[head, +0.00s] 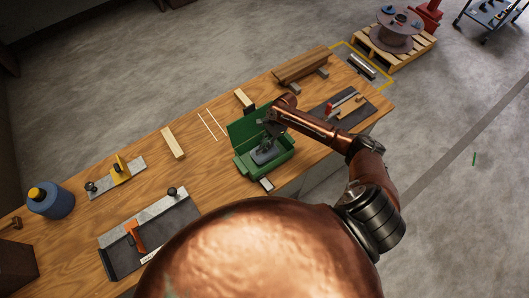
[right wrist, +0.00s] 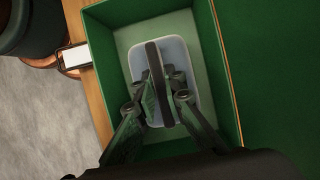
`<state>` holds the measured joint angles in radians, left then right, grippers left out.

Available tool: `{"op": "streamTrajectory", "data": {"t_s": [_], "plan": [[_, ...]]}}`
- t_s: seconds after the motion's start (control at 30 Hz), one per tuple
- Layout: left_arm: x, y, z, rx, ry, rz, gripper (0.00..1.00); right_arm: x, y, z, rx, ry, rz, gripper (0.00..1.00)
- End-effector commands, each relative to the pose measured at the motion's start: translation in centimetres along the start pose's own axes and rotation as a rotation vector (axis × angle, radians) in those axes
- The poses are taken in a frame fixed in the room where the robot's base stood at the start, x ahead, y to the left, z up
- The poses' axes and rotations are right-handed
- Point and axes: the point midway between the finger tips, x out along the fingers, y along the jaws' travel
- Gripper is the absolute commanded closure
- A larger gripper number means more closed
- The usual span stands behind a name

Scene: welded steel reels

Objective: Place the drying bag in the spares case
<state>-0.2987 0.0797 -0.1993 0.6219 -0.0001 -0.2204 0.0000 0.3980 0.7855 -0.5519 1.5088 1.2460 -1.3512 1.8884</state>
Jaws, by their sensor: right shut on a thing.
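The green spares case (head: 244,168) stands on the wooden bench with its lid raised; its wall also shows in the right wrist view (right wrist: 233,95). The drying bag (head: 264,157) is a grey, rounded pad with a dark raised strip along its middle. In the right wrist view the bag (right wrist: 192,72) is within the case walls, over the pale floor; I cannot tell whether it touches the floor. My right gripper (right wrist: 159,90) reaches down into the case, shut on the bag's dark strip. My left gripper is not in view.
A small white-topped item (head: 267,185) lies against the case's front. Wooden blocks (head: 173,142) stand to the left and behind. A dark mat with tools (head: 343,108) lies to the right. A blue container (head: 52,202) and a tool tray (head: 150,235) are at left.

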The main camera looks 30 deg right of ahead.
Motion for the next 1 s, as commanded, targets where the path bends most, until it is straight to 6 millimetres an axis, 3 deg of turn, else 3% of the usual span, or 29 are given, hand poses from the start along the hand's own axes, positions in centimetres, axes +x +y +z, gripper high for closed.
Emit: {"op": "streamTrajectory", "data": {"t_s": [0.4,0.83,0.87,1.0], "plan": [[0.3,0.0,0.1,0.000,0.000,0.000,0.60,4.3,-0.1,-1.7,-0.003,-0.001,-0.002,1.00],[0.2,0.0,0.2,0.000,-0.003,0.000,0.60,4.8,-0.1,-1.9,-0.004,0.000,-0.001,1.00],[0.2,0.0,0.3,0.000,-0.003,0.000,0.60,4.8,-0.1,-2.0,-0.004,0.000,-0.001,0.88],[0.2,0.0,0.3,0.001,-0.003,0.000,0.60,4.8,0.0,-2.0,-0.004,0.000,0.000,0.79]]}}
